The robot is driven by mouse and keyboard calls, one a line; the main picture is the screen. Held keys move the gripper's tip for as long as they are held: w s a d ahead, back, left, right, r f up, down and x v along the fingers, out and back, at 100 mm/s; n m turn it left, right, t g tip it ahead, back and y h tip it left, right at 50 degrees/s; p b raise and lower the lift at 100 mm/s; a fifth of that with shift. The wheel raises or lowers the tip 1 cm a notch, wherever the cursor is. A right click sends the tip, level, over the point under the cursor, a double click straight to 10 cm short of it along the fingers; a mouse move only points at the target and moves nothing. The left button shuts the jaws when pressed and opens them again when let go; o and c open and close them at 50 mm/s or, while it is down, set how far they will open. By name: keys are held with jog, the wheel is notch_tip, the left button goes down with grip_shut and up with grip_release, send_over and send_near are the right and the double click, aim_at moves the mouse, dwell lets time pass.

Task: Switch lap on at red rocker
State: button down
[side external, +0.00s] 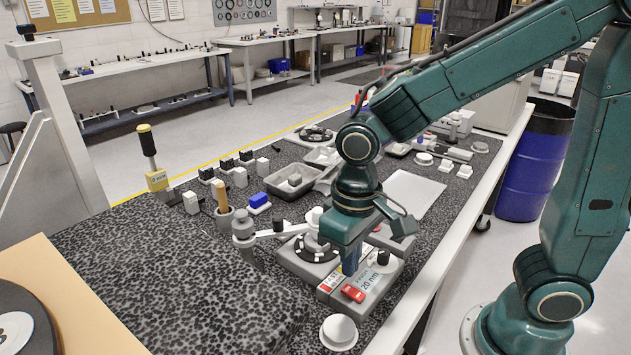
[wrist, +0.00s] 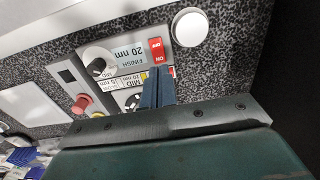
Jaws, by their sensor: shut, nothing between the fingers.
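The red rocker (side external: 353,293) sits on the front end of a grey control box labelled 20 nm. In the wrist view the red rocker (wrist: 157,50), with ON lettering, lies just beyond my fingertips. My gripper (side external: 349,270) points down, shut and empty, above the boxes and close behind the rocker. In the wrist view its blue fingers (wrist: 157,84) are together and appear apart from the rocker. The lap (side external: 310,262), with a dark round plate, stands to the left, partly hidden by my gripper. A second red patch (wrist: 172,71) is partly hidden by the fingers.
A black knob (side external: 383,257) stands on the same box; it also shows in the wrist view (wrist: 98,60). A white round cap (side external: 339,330) stands near the front edge. A grey jointed arm (side external: 262,236) reaches over the lap. Trays and small blocks lie behind.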

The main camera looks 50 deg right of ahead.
aim_at(350, 290)
jog(key=shift+f, duration=1.95)
jog(key=shift+f, duration=0.15)
jog(key=shift+g, duration=0.3)
jog(key=shift+s, duration=0.75)
jog(key=shift+r, duration=0.2)
jog(key=shift+w+r, duration=0.1)
jog(key=shift+r, duration=0.1)
notch_tip(350, 290, up, 14)
jog(key=w, duration=0.1)
jog(key=shift+w+f, duration=0.25)
jog(key=shift+w, duration=0.05)
